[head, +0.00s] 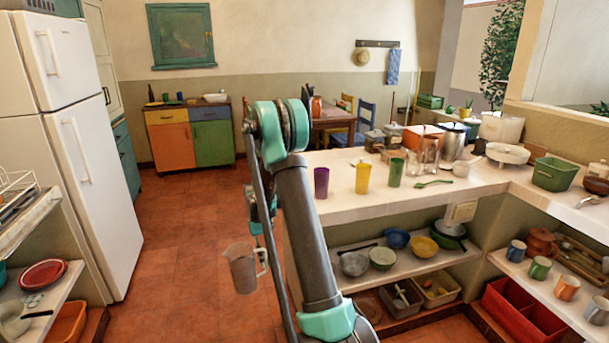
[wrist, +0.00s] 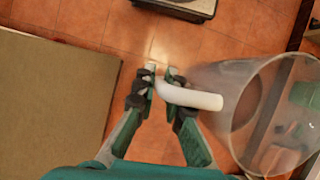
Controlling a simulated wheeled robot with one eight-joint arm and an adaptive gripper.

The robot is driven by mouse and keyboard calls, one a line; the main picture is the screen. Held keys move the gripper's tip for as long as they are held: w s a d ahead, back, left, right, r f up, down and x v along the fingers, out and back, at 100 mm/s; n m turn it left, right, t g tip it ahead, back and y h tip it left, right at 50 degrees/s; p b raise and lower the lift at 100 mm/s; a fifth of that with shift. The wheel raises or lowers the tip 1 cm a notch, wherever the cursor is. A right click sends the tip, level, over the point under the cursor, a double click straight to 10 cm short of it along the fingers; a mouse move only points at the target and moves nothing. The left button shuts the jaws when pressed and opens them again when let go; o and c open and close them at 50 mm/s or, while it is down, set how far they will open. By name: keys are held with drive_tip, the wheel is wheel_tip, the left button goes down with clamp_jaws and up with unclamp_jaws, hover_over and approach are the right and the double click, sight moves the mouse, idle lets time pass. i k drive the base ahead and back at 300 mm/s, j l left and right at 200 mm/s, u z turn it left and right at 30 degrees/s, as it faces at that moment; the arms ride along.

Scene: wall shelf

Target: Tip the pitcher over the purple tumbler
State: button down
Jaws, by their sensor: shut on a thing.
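The clear grey pitcher (head: 242,270) hangs in the air over the floor, left of the counter and below its top. It looks roughly upright in the head view. In the wrist view, my gripper (wrist: 161,78) is shut on the pitcher's white handle (wrist: 198,98), with the clear body (wrist: 225,95) to the right of the fingers. My arm hides most of the gripper in the head view. The purple tumbler (head: 321,182) stands upright at the counter's left end, up and to the right of the pitcher and apart from it.
A yellow tumbler (head: 363,178) and a green tumbler (head: 396,172) stand right of the purple one on the white counter (head: 437,200). Bowls sit on the shelf below. Open floor (head: 185,220) lies left of the pitcher, towards the fridge (head: 85,150).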

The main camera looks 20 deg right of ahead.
sight(321, 174)
drive_tip(key=l+u, duration=0.15)
drive_tip(key=u, duration=0.2)
drive_tip(key=k+l+u, duration=0.1)
drive_tip(key=u, duration=0.2)
drive_tip(key=k+l+u, duration=0.1)
drive_tip(key=u, duration=0.25)
drive_tip(key=k+l+u, duration=0.25)
drive_tip(key=k+l, duration=0.3)
drive_tip(key=k+l+u, duration=0.2)
drive_tip(key=k+l, duration=0.25)
drive_tip(key=k, duration=0.1)
